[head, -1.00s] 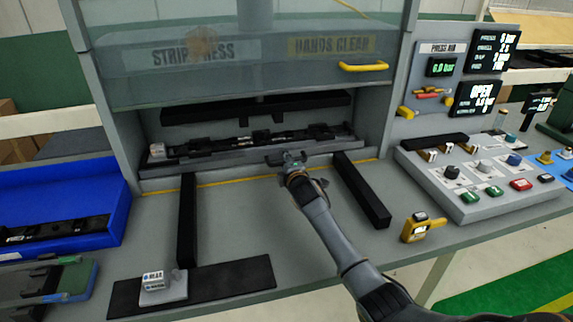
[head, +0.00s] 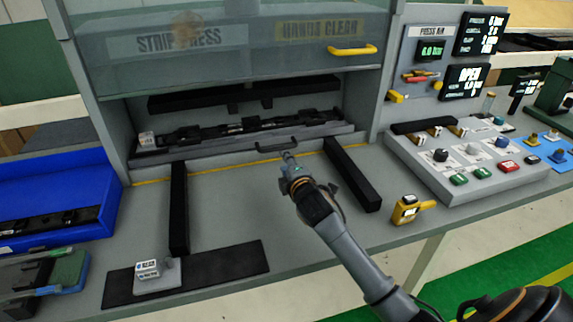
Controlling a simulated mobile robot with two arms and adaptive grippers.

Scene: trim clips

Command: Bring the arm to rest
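My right gripper (head: 290,160) is over the grey bench in front of the press, between the two black rails, with its arm coming in from the lower right. It is a little apart from the dark handle (head: 277,146) on the front of the press tray. Its fingers are too small here to tell whether they are open or shut, and I see nothing held. My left gripper is not in view. The press (head: 110,75) has its clear guard (head: 250,60) raised, with a yellow handle (head: 352,49). Black strip parts (head: 250,125) lie in the tray inside.
Black rails (head: 179,210) (head: 352,175) lie on the bench. A black mat (head: 225,270) with a small labelled block (head: 150,270) is at front. A blue bin (head: 50,170) is left. A yellow device (head: 408,209) and a button panel (head: 470,165) are right. The screen reads OPEN.

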